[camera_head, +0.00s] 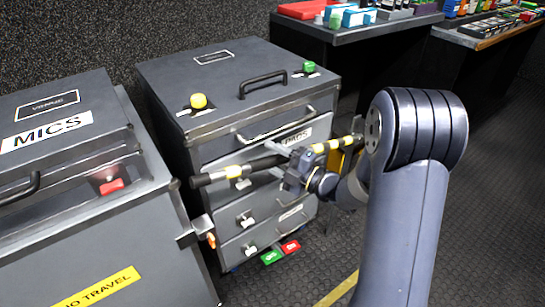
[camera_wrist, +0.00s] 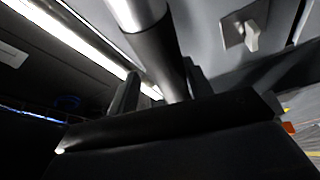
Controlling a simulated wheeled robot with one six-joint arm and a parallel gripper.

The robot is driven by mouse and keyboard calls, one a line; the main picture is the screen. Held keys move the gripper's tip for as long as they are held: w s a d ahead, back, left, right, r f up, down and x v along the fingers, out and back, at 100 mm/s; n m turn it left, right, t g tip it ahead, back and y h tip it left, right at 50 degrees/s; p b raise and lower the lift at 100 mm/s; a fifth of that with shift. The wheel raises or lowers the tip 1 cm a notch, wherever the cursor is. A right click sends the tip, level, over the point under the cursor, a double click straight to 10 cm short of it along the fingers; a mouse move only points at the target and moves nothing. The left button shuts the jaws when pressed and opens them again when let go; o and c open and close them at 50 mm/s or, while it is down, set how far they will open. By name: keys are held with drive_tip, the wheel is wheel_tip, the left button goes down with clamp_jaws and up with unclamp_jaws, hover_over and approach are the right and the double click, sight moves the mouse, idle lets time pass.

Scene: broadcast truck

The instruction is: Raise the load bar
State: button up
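The load bar (camera_head: 249,169), black with yellow bands, runs across the front of the grey drawer case, its left end lower in the picture than its right. My gripper (camera_head: 284,163) is at the middle of the bar and hides part of it. In the wrist view the bar (camera_wrist: 155,50) passes between the two fingers of my gripper (camera_wrist: 160,92). A bright gap shows between the left finger and the bar, so the gripper looks open around it. Whether the right finger touches the bar is unclear. The bar's left end is near a metal bracket (camera_head: 195,232) on the MICS case.
The drawer case (camera_head: 210,75) has yellow and green knobs on top. The MICS case (camera_head: 60,180) stands close on the left, with a red latch (camera_head: 111,186). Green and red tags (camera_head: 272,257) are low at the drawers. A dark bench (camera_head: 360,32) is behind. Floor at right is clear.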

drive_tip(key=v, duration=1)
drive_tip(key=shift+s+d+p, duration=0.2)
drive_tip(key=shift+d+p, duration=0.15)
drive_tip(key=shift+p, duration=0.05)
drive_tip(key=shift+a, duration=0.1)
drive_tip(key=b+x, duration=0.1)
drive_tip(key=x, duration=0.9)
drive_tip(key=shift+w+a, duration=0.2)
drive_tip(key=shift+a, duration=0.1)
drive_tip(key=shift+f, duration=0.5)
drive_tip(key=shift+a+f+n+b, duration=0.15)
drive_tip(key=shift+f+n+b, duration=0.2)
drive_tip(key=shift+f, duration=0.15)
drive_tip(key=shift+r, duration=0.1)
